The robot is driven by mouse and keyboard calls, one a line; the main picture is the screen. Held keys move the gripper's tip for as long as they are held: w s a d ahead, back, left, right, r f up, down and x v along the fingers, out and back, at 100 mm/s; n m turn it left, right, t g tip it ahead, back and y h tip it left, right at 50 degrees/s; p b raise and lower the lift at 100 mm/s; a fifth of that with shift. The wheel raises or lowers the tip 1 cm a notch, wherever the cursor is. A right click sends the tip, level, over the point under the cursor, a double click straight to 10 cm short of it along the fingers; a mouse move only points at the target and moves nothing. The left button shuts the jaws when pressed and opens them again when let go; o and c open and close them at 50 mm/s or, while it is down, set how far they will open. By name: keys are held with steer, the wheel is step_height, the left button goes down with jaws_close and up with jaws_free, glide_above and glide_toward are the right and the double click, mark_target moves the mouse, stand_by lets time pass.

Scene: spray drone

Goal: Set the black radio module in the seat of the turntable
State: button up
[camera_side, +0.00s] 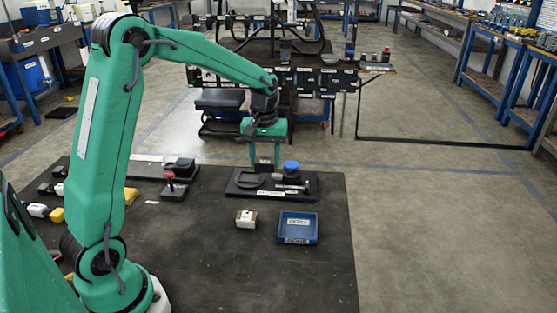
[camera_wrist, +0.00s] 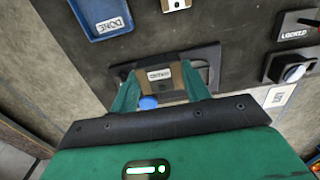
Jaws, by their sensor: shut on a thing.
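My gripper (camera_side: 265,166) is shut on a dark block, taken as the black radio module (camera_side: 265,153). In the wrist view my gripper (camera_wrist: 160,68) has both green fingers against the module (camera_wrist: 170,90). A pale label shows between the fingers; I cannot tell which part bears it. The gripper is over the black turntable fixture (camera_side: 303,192), which shows beyond the fingers in the wrist view (camera_wrist: 212,52). A blue knob (camera_side: 291,165) stands at its right. The fingers and module hide part of the fixture, and I cannot tell whether the module touches the seat.
A blue tray (camera_side: 297,239) and a small white-and-brown block (camera_side: 246,219) are in front of the fixture. A red-topped device (camera_side: 171,186) stands to the left, with several small white and yellow parts beyond. The front of the dark mat is clear.

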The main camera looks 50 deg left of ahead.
steer(key=shift+w+a, duration=0.35)
steer(key=shift+w, duration=0.45)
glide_above(249, 179)
step_height(249, 179, down, 7)
steer(key=shift+w, duration=0.1)
steer(key=shift+f, duration=0.1)
steer(key=shift+f, duration=1.9)
steer(key=shift+f, duration=0.1)
steer(key=o, duration=1)
